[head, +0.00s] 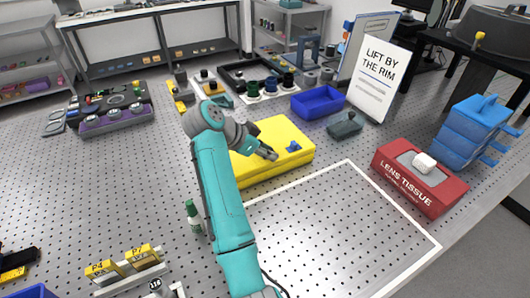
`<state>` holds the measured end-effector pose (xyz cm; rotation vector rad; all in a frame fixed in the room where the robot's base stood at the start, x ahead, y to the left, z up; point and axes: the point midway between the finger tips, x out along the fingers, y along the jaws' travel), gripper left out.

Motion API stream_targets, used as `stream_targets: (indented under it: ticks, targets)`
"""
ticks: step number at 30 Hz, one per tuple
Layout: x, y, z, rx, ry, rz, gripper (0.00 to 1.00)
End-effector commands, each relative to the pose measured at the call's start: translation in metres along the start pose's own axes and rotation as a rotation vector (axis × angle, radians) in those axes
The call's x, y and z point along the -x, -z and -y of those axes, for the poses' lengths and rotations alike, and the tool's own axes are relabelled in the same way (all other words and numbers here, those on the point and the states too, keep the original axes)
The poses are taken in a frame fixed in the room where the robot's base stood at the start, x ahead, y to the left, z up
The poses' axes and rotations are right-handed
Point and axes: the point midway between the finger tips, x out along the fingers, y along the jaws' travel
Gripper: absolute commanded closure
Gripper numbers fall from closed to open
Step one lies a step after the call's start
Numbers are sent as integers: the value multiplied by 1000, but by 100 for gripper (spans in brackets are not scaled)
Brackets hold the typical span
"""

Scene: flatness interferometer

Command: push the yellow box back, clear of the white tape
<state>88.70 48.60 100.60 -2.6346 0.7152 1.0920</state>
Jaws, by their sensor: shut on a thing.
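The yellow box (284,129) lies on the perforated table at the middle, with a small blue part on its top. The white tape (394,203) marks a rectangle in front of it. A narrow strip of bare table shows between the box's front edge and the tape's back line; the left end is hidden behind my teal arm. My gripper (269,154) is over the box's top, left of the blue part. Its fingers are shut at the box; exactly what part they hold is too small to see.
Behind the box are a blue tray (318,102), a grey-green block (345,124) and several dark knobs. A red lens tissue box (420,178) stands right of the tape. A green-capped bottle (194,216) stands left of my arm. The taped area is bare.

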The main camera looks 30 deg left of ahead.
Motion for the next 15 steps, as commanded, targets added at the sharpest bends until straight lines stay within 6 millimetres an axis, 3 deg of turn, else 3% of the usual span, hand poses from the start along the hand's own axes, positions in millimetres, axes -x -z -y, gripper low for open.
stream_targets:
  ticks: [11, 12, 15]
  targets:
    - [-1, 1, 1, -1, 0, 0, 100]
    - [-1, 1, 1, -1, 0, 0, 70]
    - [-1, 1, 0, -1, 0, 0, 45]
